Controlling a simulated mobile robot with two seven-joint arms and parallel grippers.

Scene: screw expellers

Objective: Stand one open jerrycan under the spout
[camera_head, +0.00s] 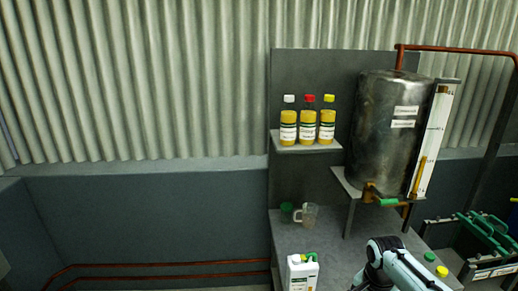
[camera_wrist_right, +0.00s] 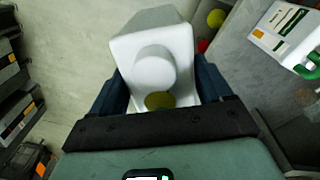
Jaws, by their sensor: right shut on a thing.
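A metal tank (camera_head: 385,130) stands on a bracket, with a brass spout (camera_head: 370,190) and a green tap handle (camera_head: 388,202) at its base. My right gripper (camera_wrist_right: 160,88) is shut on a white container (camera_wrist_right: 150,50), which looks like a jerrycan, between its two dark fingers. A round olive-yellow patch shows on it; I cannot tell whether this is its mouth. Another white jerrycan with a green handle (camera_head: 300,272) stands at the bench's front left; a similar one shows in the right wrist view (camera_wrist_right: 285,28). The held container is not clearly visible in the head view. My left gripper is not in view.
Several bottles stand on a small shelf (camera_head: 306,148). A clear jug (camera_head: 308,214) and a green cup (camera_head: 287,208) are at the back of the bench (camera_head: 340,245). Green and yellow caps (camera_head: 430,256) lie at right, near a crate with green-handled items (camera_head: 484,232). The bench middle is clear.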

